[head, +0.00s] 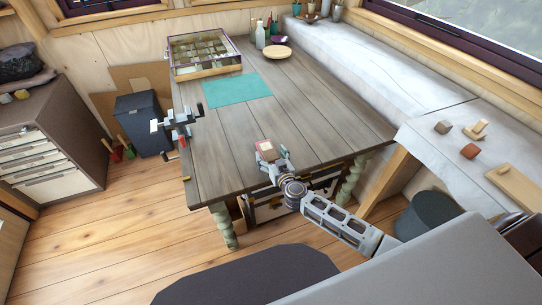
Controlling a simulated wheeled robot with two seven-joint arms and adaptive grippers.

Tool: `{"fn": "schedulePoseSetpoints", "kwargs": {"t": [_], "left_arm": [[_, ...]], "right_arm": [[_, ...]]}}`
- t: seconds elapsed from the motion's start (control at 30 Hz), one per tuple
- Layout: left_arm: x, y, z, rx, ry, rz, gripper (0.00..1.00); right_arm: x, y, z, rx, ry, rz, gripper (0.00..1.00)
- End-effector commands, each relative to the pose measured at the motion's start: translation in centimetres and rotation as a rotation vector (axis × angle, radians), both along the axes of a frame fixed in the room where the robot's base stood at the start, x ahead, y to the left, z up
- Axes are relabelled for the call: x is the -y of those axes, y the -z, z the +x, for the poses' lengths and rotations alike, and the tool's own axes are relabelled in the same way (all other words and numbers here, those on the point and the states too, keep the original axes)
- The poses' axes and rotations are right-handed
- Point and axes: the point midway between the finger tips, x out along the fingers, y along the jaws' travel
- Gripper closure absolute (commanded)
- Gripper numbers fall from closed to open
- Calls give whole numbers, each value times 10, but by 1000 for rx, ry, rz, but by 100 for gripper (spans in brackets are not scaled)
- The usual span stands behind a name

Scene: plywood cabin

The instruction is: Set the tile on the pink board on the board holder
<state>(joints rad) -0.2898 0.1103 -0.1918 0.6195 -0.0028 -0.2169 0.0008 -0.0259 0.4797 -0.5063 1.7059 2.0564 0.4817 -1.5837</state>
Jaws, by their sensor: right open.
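A small pinkish-red piece with a pale patch on top (265,148) lies near the front edge of the grey plank table (318,125). It may be the pink board with the tile, but it is too small to tell. My right gripper (270,157) is open right at this piece, its fingers partly overlapping it; I cannot tell whether they touch. A grey clamp-like device with red and white parts (180,122) stands at the table's left edge. I cannot tell whether it is the board holder. My left gripper is not in view.
A teal mat (237,91) and a glass-topped case (204,51) lie at the table's back left. A bottle (260,36) and a round wooden plate (277,53) stand behind. Small blocks (470,151) sit on the right counter. The table's middle is clear.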

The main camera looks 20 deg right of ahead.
Motion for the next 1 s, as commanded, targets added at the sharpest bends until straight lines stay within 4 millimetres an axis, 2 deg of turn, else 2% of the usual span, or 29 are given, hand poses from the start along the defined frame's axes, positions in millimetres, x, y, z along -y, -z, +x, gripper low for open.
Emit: {"fn": "schedulePoseSetpoints", "kwargs": {"t": [0.23, 0.37, 1.0], "left_arm": [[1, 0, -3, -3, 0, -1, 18], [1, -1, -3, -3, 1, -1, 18], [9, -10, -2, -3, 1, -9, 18]], "right_arm": [[0, -3, 0, 1, 0, 1, 18], [0, -3, -6, -1, -1, 0, 18], [2, -12, -65, -2, 0, -1, 18]]}}
